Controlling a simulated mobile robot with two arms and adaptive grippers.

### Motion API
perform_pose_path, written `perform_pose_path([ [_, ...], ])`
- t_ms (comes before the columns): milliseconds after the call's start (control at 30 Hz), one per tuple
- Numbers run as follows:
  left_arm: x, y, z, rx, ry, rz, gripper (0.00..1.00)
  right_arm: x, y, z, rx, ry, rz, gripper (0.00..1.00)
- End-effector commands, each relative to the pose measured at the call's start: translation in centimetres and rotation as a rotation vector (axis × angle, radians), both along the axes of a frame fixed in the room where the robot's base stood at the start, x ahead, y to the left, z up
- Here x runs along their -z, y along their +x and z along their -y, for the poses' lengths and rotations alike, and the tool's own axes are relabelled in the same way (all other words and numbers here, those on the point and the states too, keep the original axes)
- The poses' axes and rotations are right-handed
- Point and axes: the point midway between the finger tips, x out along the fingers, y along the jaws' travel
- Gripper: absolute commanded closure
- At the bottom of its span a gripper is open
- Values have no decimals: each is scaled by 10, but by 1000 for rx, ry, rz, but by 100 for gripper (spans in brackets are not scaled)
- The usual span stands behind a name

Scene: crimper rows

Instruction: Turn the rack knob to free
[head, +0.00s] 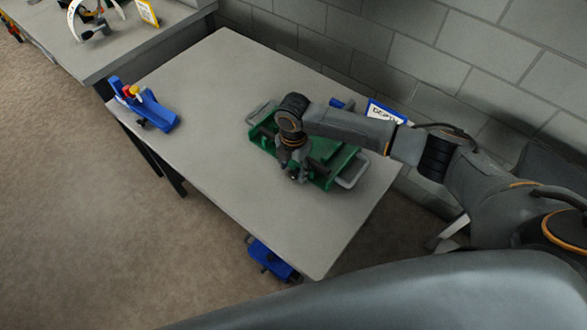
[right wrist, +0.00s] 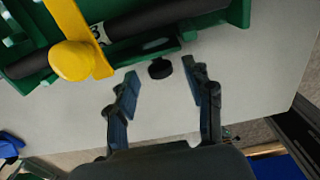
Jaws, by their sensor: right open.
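The green rack (head: 322,160) with grey end handles lies on the grey table, partly hidden by my right arm. In the right wrist view its green body (right wrist: 125,48) shows dark cylinders and a yellow lever with a rounded end (right wrist: 72,60). A small black knob (right wrist: 160,68) sticks out from the rack's near edge. My right gripper (head: 294,175) is over the rack's near side. In the right wrist view its two fingers are spread, with the knob between and slightly beyond their tips; I cannot tell whether they touch it. My left gripper is not in view.
A blue fixture (head: 145,105) with red and yellow parts stands at the table's left end. Another blue device (head: 270,258) is at the near edge. A sign (head: 385,113) stands behind the rack by the block wall. The table's (head: 215,150) middle is clear.

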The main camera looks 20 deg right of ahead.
Motion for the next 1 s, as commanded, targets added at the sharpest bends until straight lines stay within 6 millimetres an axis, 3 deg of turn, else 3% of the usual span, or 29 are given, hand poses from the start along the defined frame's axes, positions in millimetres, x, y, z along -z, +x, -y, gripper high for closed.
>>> perform_pose_path([
  [200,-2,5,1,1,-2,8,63,18,0,0,0,0,0,48],
  [500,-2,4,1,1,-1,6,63,20,0,0,0,1,1,48],
  [767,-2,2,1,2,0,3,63,19,0,0,0,1,1,100],
  [1000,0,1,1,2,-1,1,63,20,1,0,1,-9,-12,100],
])
